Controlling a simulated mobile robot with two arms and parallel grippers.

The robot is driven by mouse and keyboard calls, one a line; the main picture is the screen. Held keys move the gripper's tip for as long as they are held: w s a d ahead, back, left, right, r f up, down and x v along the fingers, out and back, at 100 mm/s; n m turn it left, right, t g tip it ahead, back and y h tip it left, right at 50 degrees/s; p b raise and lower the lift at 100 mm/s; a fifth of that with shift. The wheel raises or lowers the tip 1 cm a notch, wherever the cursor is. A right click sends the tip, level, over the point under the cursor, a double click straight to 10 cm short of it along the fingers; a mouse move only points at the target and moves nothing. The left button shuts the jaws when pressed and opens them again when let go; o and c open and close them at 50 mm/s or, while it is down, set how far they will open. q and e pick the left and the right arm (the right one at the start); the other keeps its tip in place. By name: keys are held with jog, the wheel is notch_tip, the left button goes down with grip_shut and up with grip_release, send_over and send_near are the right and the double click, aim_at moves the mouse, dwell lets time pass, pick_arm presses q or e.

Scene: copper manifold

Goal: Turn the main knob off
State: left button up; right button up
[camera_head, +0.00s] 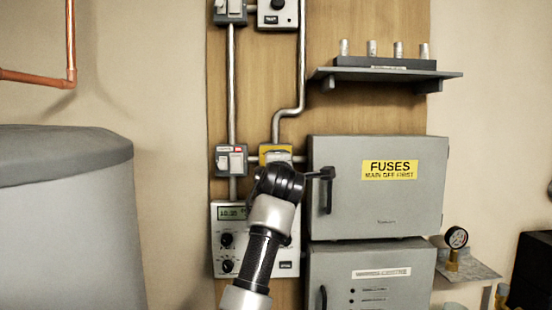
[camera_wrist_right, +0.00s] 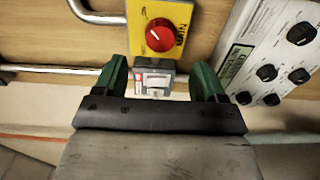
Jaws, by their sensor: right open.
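The main knob is a red round knob (camera_wrist_right: 159,34) with a white pointer line on a yellow plate with dark lettering, at the top centre of the right wrist view. In the head view the yellow box (camera_head: 275,150) shows only its upper edge; my right wrist covers the knob. My right gripper (camera_wrist_right: 160,78) is open, its two green fingers spread and empty. In the wrist view the knob lies above the fingertips in the picture, not between them. A grey switch box (camera_wrist_right: 155,82) shows in the gap between the fingers. My left gripper is not in view.
In the head view the grey fuse cabinet (camera_head: 405,210) with a dark handle stands close right of my wrist. A panel with a display and dials (camera_head: 226,245) is below, partly behind my arm. Metal conduits (camera_head: 232,90) run up the board. A tank (camera_head: 60,225) stands left.

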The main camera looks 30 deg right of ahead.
jog(key=p+x, duration=0.3)
jog(key=x, duration=0.3)
jog(key=shift+w+d, duration=0.25)
jog(key=c, duration=0.9)
jog(key=shift+f, duration=0.1)
